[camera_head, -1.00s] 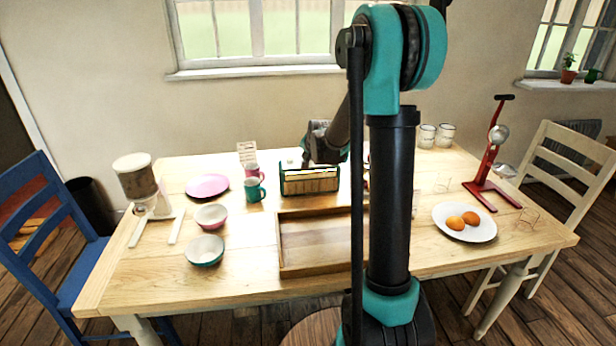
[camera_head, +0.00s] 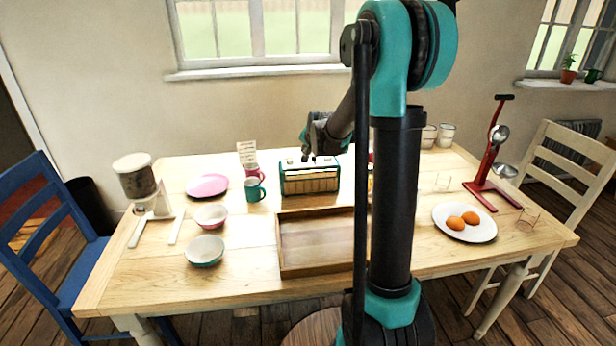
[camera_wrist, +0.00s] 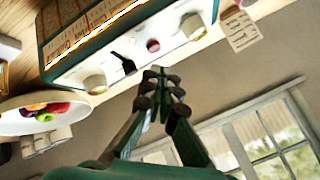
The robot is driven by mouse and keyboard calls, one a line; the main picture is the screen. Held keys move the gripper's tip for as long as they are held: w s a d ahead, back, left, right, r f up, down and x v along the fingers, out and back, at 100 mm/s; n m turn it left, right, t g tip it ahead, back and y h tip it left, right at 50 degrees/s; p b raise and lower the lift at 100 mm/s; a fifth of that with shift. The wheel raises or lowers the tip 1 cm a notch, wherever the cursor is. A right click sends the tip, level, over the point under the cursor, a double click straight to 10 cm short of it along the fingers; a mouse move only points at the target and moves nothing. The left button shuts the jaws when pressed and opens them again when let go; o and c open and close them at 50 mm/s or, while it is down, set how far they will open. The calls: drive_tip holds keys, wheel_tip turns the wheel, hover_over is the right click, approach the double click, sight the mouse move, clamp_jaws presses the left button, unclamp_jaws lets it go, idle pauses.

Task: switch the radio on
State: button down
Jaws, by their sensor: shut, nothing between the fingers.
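The radio (camera_head: 310,180) is a teal box with a slatted wooden front and a white top panel, standing on the table behind the tray. In the wrist view the radio's top panel (camera_wrist: 172,42) carries two cream knobs (camera_wrist: 95,84), a small pink-red button (camera_wrist: 153,45) and a black lever (camera_wrist: 122,61). The lever's tip leans toward the wooden front. My gripper (camera_head: 308,159) is shut and empty over the radio's top. In the wrist view the gripper's fingertips (camera_wrist: 160,73) appear close beside the panel, near the lever and button; I cannot tell whether they touch it.
A wooden tray (camera_head: 283,262) lies in front of the radio. Teal (camera_head: 254,189) and pink (camera_head: 248,171) mugs and a small card (camera_head: 247,152) stand left of it. In the wrist view a white bowl of colourful fruit (camera_wrist: 20,122) is beside the radio. The window wall is behind.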

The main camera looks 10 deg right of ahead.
drive_tip(key=shift+r, duration=2.15)
